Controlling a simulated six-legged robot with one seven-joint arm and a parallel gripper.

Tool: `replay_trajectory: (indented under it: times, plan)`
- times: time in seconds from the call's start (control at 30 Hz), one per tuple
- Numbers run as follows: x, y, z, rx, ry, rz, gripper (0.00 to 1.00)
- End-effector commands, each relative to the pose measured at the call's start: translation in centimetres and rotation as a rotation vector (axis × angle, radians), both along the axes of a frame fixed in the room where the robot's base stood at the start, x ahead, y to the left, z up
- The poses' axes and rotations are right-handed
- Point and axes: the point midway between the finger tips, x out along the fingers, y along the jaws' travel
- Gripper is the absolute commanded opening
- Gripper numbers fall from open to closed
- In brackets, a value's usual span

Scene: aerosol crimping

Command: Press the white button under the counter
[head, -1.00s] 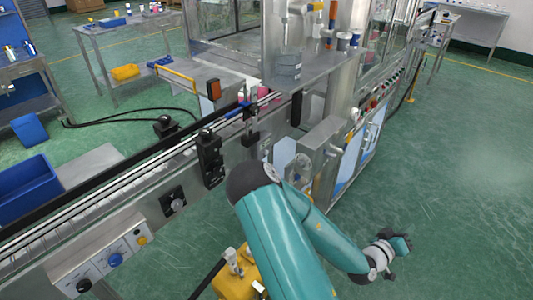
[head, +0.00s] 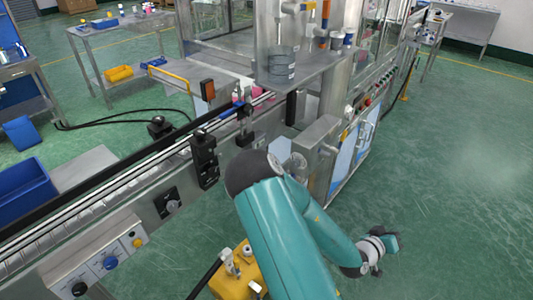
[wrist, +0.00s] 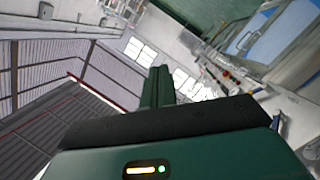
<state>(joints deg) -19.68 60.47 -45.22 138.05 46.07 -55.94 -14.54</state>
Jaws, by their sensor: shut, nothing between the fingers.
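I cannot make out a white button for certain in either view. A row of small buttons (head: 373,98) runs along the front edge of the machine's counter, with red and dark ones showing; they are small and blurred. The wrist view shows a similar row (wrist: 232,78) at upper right, seen tilted. My gripper (head: 392,243) hangs over the green floor at lower right, well apart from the machine. Its dark fingers also show in the wrist view (wrist: 158,85), shut together and empty.
The conveyor (head: 120,190) runs diagonally across the left. A control box (head: 108,262) with black, blue and yellow knobs is on its near side. A metal shelf (head: 320,77) carries a grey container (head: 282,63). The green floor (head: 460,180) to the right is clear.

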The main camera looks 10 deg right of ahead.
Motion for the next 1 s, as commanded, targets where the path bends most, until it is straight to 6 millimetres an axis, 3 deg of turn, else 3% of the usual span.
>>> replay_trajectory:
  times: [0.23, 0.47, 0.77, 1.0]
  plan:
    - [3.1, 5.8, -2.5, 0.434, -0.065, -0.013, 0.00]
    - [6.3, 13.4, -1.1, 0.793, -0.076, 0.056, 0.00]
    - [8.0, 23.3, 6.2, 1.120, -0.020, 0.240, 0.00]
    - [5.7, 29.3, 14.0, 1.240, 0.082, 0.410, 0.00]
